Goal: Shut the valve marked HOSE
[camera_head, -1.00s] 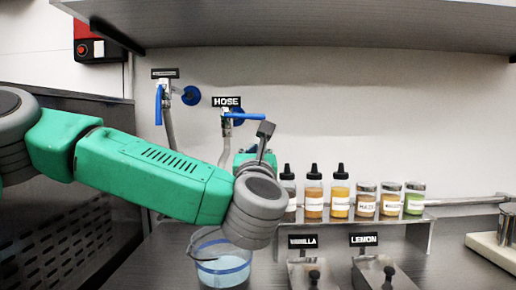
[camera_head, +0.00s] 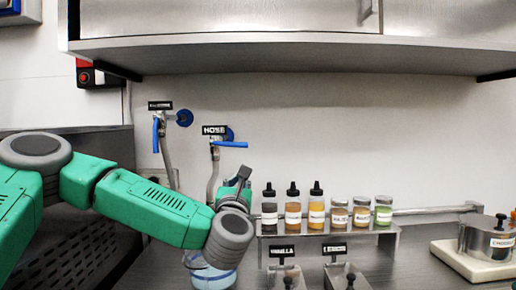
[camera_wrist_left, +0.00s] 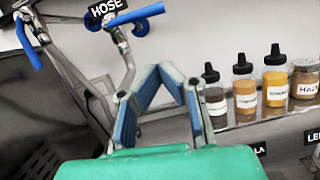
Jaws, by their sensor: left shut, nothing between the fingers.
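The HOSE valve has a blue lever (camera_head: 230,144) that lies roughly horizontal, pointing right, under the black HOSE label (camera_head: 214,130) on the back wall. A grey hose hangs below it. In the left wrist view the lever (camera_wrist_left: 137,16) is at the top, next to the label (camera_wrist_left: 106,8). My left gripper (camera_head: 243,172) is below and slightly right of the lever, apart from it. In the left wrist view its fingers (camera_wrist_left: 158,72) meet at the tips with nothing between them. My right gripper is out of view.
A second valve with a blue lever (camera_head: 155,136) hangs down at left; its label is unreadable. Several bottles and jars stand on a rack (camera_head: 390,232) to the right. A clear bucket (camera_head: 214,277) is below my arm. A shelf (camera_head: 290,55) overhangs above.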

